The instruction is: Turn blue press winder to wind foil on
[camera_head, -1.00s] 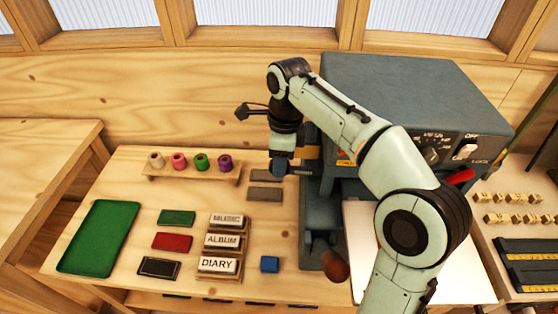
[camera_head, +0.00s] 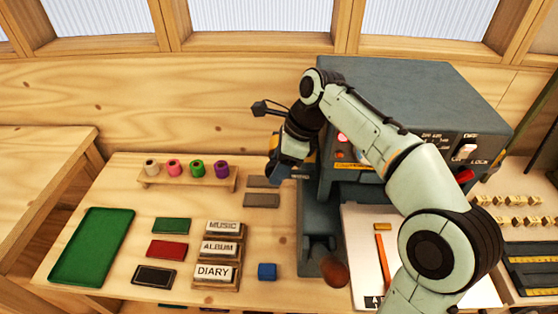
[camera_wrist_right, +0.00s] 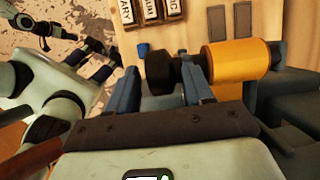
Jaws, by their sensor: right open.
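The blue-grey press (camera_head: 400,85) stands at the back right of the bench. In the right wrist view a golden foil roll (camera_wrist_right: 232,62) lies along the press, with a dark round winder knob (camera_wrist_right: 160,72) at its left end. My right gripper (camera_wrist_right: 158,85) is open, with one finger on each side of the knob; whether they touch it I cannot tell. In the head view my right gripper (camera_head: 285,165) is at the press's left side, where it largely hides the roll and knob.
A rack of coloured rolls (camera_head: 187,177), a green tray (camera_head: 118,222), ink pads and label stamps (camera_head: 220,248) lie left of the press. A brown-knobbed lever (camera_head: 334,271) stands at its front. A white board (camera_head: 360,240) bears an orange strip.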

